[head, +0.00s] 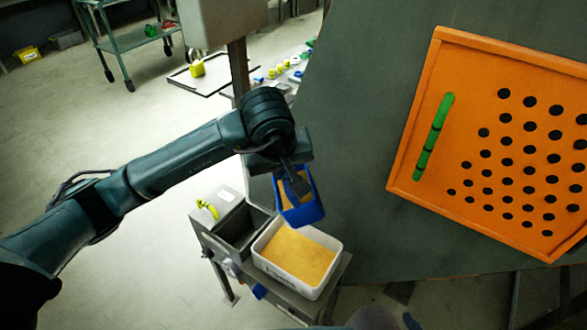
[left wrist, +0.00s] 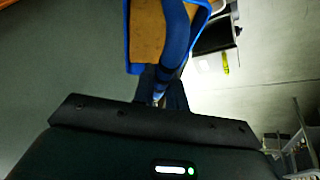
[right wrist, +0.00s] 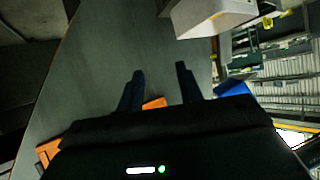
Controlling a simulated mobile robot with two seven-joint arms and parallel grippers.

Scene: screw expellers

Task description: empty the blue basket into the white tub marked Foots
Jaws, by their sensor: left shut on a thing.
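My left gripper (head: 292,185) is shut on the blue basket (head: 308,213), which hangs above and behind the white tub. In the left wrist view the basket (left wrist: 128,40) holds tan material, and its blue handle runs down into the jaws (left wrist: 160,95). The white tub (head: 262,262) stands on a metal stand with a level tan fill inside. Dark lettering on its front is too small to read. My right gripper (right wrist: 158,85) is open and empty in the right wrist view, with a white container (right wrist: 215,18) beyond it.
A grey metal bin (head: 238,228) stands just left of the tub, with a yellow item (head: 207,208) by it. A large dark green surface (head: 360,130) carries an orange perforated board (head: 425,160) with a green bar. A wheeled cart (head: 130,40) stands far back left.

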